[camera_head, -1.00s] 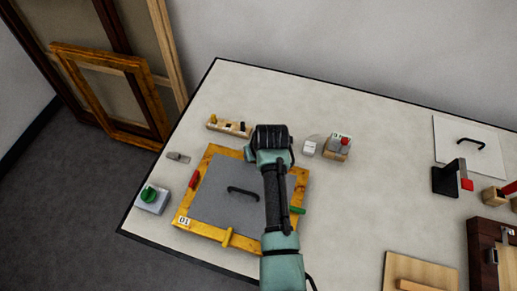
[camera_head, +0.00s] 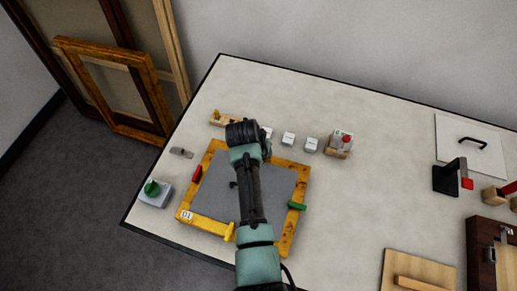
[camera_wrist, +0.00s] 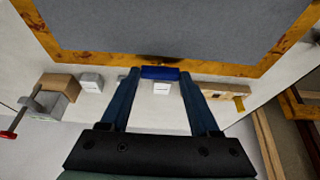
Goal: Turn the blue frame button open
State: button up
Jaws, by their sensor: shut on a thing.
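In the wrist view the blue button (camera_wrist: 160,72) lies lengthwise along the frame's rail, between the fingertips of my gripper (camera_wrist: 160,76). My gripper is shut on it by its two ends. In the head view my arm and wrist hide the blue button and the fingertips. A red button (camera_head: 197,173) lies along the left rail. A green button (camera_head: 296,206) and a yellow button (camera_head: 229,231) lie across their rails.
My arm covers most of the panel's dark handle. Small white blocks (camera_head: 288,139) and a wooden block with a red-topped part (camera_head: 340,144) stand behind the frame. A green knob box (camera_head: 155,192) is at the left.

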jog(key=shift+w+r, duration=0.1)
jog(key=shift+r, duration=0.05)
jog(key=o, duration=1.4)
jog(key=shift+c, duration=0.2)
jog(key=v, duration=1.3)
jog(key=shift+b, duration=0.4)
